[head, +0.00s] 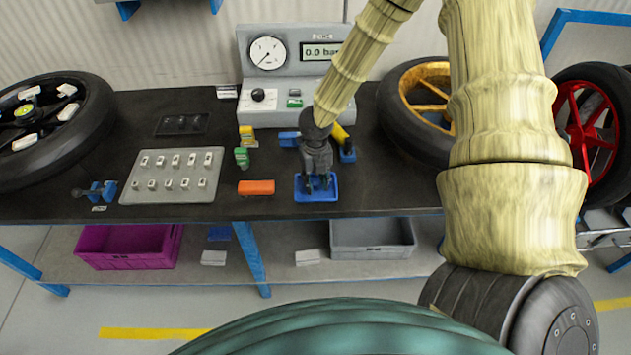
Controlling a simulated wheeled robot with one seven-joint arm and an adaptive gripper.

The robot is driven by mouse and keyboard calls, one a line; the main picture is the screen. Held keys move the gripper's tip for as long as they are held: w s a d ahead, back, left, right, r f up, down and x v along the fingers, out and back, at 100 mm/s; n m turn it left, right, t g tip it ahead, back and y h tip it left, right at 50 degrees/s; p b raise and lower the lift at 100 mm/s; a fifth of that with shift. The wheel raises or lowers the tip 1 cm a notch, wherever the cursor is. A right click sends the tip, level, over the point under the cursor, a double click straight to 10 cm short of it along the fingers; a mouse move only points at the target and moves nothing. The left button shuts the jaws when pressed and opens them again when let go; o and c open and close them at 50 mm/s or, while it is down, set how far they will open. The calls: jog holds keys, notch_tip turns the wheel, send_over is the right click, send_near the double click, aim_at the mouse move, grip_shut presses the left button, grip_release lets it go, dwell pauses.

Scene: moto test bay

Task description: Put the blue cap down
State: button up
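My gripper (318,183) points down over a small blue tray (316,198) near the front edge of the dark bench. Its two dark fingertips show a little apart, low over or inside the tray. Blue shows between and around the fingers, and I cannot tell whether this is the blue cap or only the tray. The cap is not clearly visible as a separate thing. The wrist and fingers hide part of the tray.
An orange block (256,187) lies left of the tray. Yellow (247,135) and green (242,157) items stand behind it. A grey plate (172,175) with several fittings is farther left. The gauge box (292,88) stands behind, and a gold-rimmed wheel (398,110) stands right.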

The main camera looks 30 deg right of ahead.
aim_at(316, 184)
notch_tip(316, 184, up, 12)
jog(key=b, duration=0.1)
dwell(0.6)
dwell(0.5)
